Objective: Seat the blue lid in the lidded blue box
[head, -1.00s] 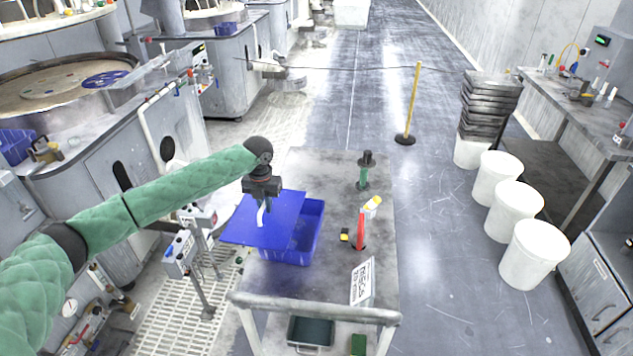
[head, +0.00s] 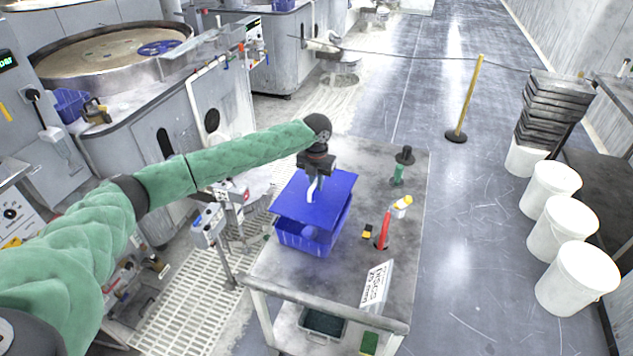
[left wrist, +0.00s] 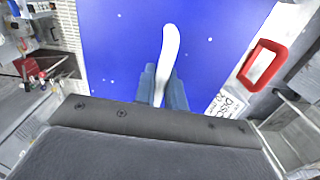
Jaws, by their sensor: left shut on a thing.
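The blue lid (head: 318,207) is a flat blue sheet with a white upright handle (left wrist: 169,57). My left gripper (head: 315,186) is shut on that handle and holds the lid over the blue box (head: 303,239). The lid covers most of the box's opening. It looks slightly turned and tilted against the box, and a gap shows at the front. I cannot tell whether it touches the rim. In the left wrist view the lid (left wrist: 105,45) fills the upper middle, with the gripper fingers (left wrist: 162,85) around the handle. My right gripper is not in view.
The box stands on a grey cart table (head: 345,265). The table's right side is fairly clear.

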